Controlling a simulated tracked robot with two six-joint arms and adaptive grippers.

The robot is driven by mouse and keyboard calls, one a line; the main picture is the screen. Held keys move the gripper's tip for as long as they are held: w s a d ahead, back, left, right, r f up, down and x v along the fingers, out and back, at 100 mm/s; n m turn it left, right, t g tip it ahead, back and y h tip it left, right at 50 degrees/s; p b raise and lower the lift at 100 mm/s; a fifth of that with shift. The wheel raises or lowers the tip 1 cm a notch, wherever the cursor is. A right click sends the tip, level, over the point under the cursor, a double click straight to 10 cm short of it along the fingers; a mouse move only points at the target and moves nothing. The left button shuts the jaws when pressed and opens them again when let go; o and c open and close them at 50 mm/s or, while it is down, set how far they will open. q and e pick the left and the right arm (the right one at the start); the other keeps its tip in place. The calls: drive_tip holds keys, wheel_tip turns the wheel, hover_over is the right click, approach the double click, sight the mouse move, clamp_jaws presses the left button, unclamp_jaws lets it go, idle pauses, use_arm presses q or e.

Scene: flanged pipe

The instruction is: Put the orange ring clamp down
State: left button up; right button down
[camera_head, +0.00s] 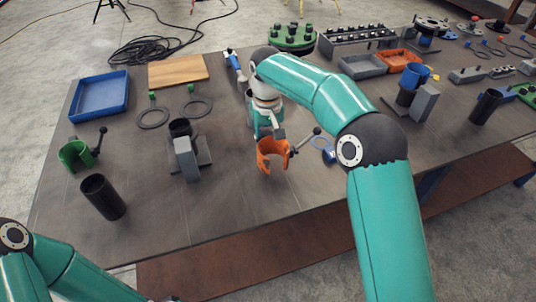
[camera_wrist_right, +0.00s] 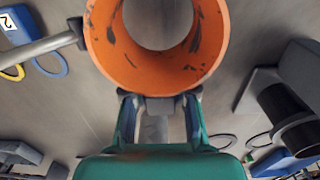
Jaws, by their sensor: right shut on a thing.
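The orange ring clamp (camera_head: 271,158) hangs in front of my right gripper (camera_head: 271,133), over the front middle of the table. Its dark lever with a ball end sticks out to the right. In the right wrist view, the clamp's orange ring (camera_wrist_right: 150,82) fills the top middle, its opening facing the camera and showing grey table through it. My right gripper's fingers (camera_wrist_right: 159,105) are shut on the ring's near edge. I cannot tell whether the clamp touches the table. My left arm shows at the bottom left, but its gripper is out of view.
A grey stand with a black pipe (camera_head: 187,155) is left of the clamp. A green clamp (camera_head: 76,154) and a black tube (camera_head: 103,197) stand further left. A blue tag (camera_head: 324,150) lies right of the clamp. The table (camera_head: 235,205) is bare left-front of the clamp.

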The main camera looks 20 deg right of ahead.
sight(267, 152)
drive_tip(key=shift+f, duration=2.25)
drive_tip(key=c, duration=0.9)
unclamp_jaws()
drive_tip(key=shift+f, duration=0.1)
wheel_tip(267, 152, up, 12)
drive_tip(key=shift+r+p, duration=0.1)
drive_tip(key=shift+p, duration=0.65)
drive_tip(key=shift+r, duration=0.1)
